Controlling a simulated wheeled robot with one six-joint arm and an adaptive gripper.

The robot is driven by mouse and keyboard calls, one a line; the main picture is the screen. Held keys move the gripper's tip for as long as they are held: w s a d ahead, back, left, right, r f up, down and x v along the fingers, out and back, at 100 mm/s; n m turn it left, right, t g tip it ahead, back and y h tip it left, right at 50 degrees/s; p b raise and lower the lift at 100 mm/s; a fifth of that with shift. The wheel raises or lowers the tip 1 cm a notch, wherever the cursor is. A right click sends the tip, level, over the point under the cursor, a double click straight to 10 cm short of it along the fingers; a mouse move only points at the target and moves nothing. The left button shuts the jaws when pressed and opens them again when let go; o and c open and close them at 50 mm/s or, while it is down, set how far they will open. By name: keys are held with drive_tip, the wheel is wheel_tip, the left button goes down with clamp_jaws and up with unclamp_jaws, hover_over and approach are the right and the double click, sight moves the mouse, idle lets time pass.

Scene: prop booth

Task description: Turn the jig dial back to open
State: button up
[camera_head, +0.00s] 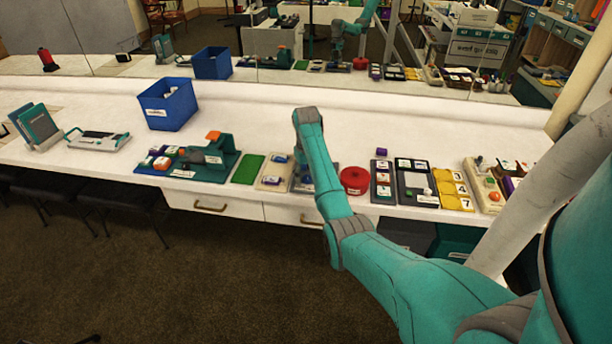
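A teal jig-like fixture (205,160) with an orange top piece (213,135) stands on the counter left of centre. I cannot make out for sure which part is the jig dial, or its setting. My arm (322,170) reaches in from the lower right and rises over the counter's front edge. Its end turns down behind my own link, over a dark panel (328,177) between a beige board (273,172) and a round red object (354,180). My gripper is mostly hidden there, and its fingers do not show clearly.
A blue bin (169,104) stands behind the teal fixture. A green mat (248,169), dark trays (416,182), yellow number tiles (452,190) and a beige board (485,182) line the front edge. The counter (260,115) behind is mostly clear, with a mirror beyond.

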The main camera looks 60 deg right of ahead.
clamp_jaws()
drive_tip(key=shift+m, duration=0.4)
drive_tip(key=m, duration=1.1)
drive_tip(key=shift+m, duration=1.7)
